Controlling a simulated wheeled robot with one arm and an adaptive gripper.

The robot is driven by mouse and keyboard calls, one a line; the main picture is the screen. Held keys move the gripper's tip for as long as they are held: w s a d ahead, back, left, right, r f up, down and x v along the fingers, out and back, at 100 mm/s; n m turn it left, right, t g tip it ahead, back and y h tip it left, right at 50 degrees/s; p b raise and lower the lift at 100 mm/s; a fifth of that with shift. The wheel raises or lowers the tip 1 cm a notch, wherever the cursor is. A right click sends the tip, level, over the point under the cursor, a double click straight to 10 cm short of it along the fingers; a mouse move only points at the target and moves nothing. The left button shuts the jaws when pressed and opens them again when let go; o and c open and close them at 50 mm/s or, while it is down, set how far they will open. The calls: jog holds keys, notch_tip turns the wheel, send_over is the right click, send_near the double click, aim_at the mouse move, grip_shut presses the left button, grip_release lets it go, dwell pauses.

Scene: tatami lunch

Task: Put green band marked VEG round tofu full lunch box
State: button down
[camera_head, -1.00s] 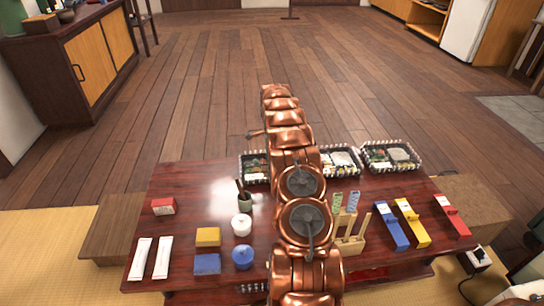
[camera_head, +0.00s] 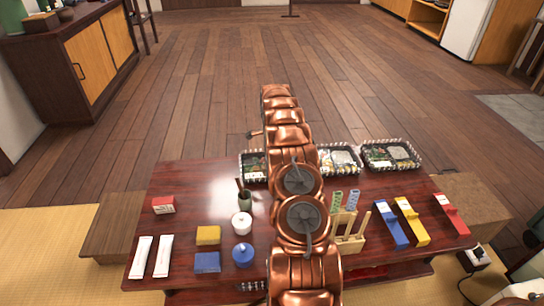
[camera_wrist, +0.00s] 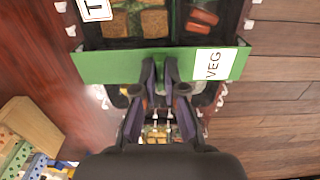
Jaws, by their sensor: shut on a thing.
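In the wrist view my gripper (camera_wrist: 160,68) is shut on the green band (camera_wrist: 115,66), near its middle. The band stretches across the view, with a white VEG label (camera_wrist: 214,63) on its right part. Just beyond it is a dark lunch box (camera_wrist: 177,20) with brown square pieces, which look like tofu, and orange-red pieces in another compartment. A white card with a "T" (camera_wrist: 95,8) shows at its left. I cannot tell whether the band is around the box or only over it. In the head view my arm hides the gripper and band.
The head view shows lunch boxes along the table's far edge, including a right one (camera_head: 391,156) and a partly hidden left one (camera_head: 253,165). A wooden holder (camera_head: 347,240) stands close to my arm.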

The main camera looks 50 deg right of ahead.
jog(key=c, duration=1.2)
grip_release()
jog(key=o, duration=0.6)
jog(key=shift+r, duration=0.1)
jog(key=shift+r+p, duration=1.4)
jog(key=shift+r, duration=2.5)
